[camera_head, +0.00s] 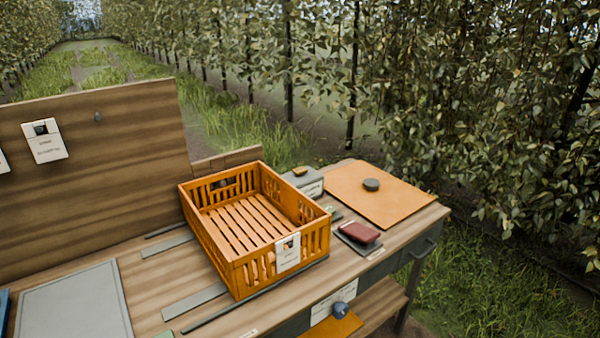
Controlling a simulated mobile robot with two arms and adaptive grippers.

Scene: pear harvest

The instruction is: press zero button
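No label in the head view legibly reads zero, so I cannot tell which part is the zero button. A grey box (304,183) with a small orange-brown piece (300,171) on top stands behind the crate's right corner. A dark round piece (371,184) lies on an orange board (395,205) at the right end of the bench. A blue knob-like piece (340,310) shows at the bench's front, by a white label. Neither of my grippers is in view.
An empty-looking orange slatted crate (240,272) fills the middle of the wooden bench (160,270). A dark red item (359,232) lies on a dark pad to its right. A grey panel (75,303) is at left. A wooden backboard (90,180) rises behind; leafy trees stand beyond.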

